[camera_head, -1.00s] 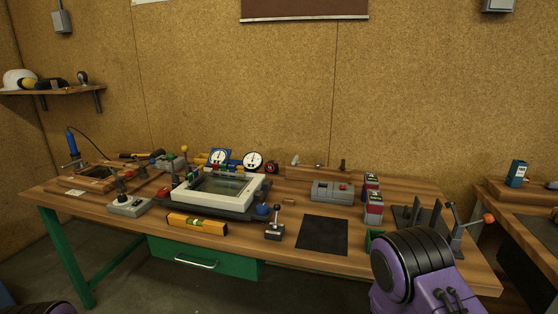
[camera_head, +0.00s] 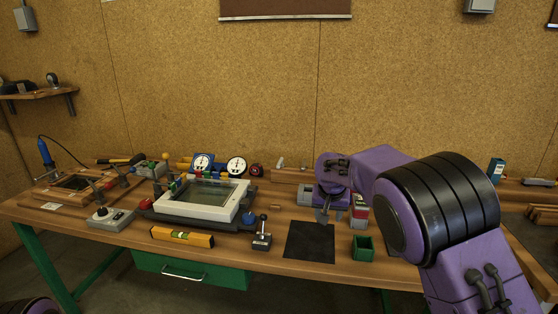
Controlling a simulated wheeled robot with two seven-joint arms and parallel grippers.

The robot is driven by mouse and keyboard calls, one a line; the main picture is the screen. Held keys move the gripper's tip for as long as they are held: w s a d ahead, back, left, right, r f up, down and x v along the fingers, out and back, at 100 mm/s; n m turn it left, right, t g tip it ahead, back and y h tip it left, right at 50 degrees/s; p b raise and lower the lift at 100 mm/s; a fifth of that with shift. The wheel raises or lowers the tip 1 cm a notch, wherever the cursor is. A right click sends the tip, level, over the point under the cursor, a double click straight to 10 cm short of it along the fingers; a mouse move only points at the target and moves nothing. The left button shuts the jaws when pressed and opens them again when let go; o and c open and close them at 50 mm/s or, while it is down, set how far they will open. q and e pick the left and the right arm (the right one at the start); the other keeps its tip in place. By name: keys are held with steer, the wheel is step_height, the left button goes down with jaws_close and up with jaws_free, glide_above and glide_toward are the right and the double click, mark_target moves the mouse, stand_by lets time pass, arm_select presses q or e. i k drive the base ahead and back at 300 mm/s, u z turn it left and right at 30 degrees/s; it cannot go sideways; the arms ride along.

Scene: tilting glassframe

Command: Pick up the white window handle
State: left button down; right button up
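A small whitish piece (camera_head: 279,162) stands on a wooden rail at the back of the bench; it may be the white window handle, but it is too small to be sure. The white window frame (camera_head: 203,198) with its glass lies at the middle left of the bench on a dark grey base. My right gripper (camera_head: 322,215) points down above the back edge of the black mat, to the right of the frame and apart from it. Its fingers are small and dark, so their opening is unclear. My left gripper is out of view.
A yellow spirit level (camera_head: 182,237) lies in front of the frame, with a small lever box (camera_head: 262,240) to its right. The black mat (camera_head: 309,243) is bare. A green bin (camera_head: 363,248) stands right of it. Dial gauges (camera_head: 236,166) stand behind the frame.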

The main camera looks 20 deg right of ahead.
mark_target(280, 163)
steer(key=i, duration=1.85)
